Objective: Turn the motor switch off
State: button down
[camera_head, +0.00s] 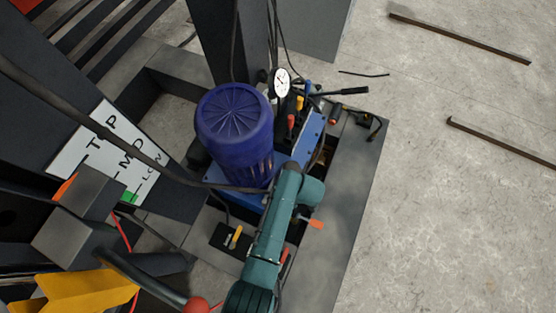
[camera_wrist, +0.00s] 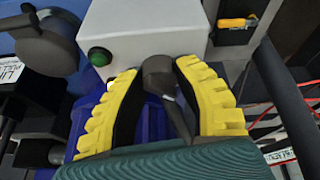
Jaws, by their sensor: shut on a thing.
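My gripper (camera_wrist: 158,72) has two yellow ribbed fingers in the wrist view, closed on a dark grey knob (camera_wrist: 160,80) between their tips. The knob stands out from the side of a light grey box (camera_wrist: 145,30) with a green round button (camera_wrist: 99,57). The knob appears to be the motor switch; no label on it is readable. In the head view the blue motor (camera_head: 234,120) stands upright beside my teal arm. My arm covers the grey box and the knob there, and my fingers are hidden too.
A dial gauge (camera_head: 281,82) and several coloured levers stand behind the motor. A yellow handle (camera_head: 236,236) sits on a black plate left of my arm; it also shows in the wrist view (camera_wrist: 238,22). Cables cross the left side. The concrete floor at right is mostly clear.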

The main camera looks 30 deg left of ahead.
jog(key=shift+s+f+n, duration=0.1)
jog(key=shift+f+n, duration=0.05)
jog(key=shift+n, duration=0.15)
jog(key=c, duration=0.7)
grip_release()
jog(key=shift+r, duration=0.2)
jog(key=shift+d+r, duration=0.15)
jog(key=shift+r, duration=0.2)
jog(key=v, duration=1.1)
jog(key=shift+w, duration=0.2)
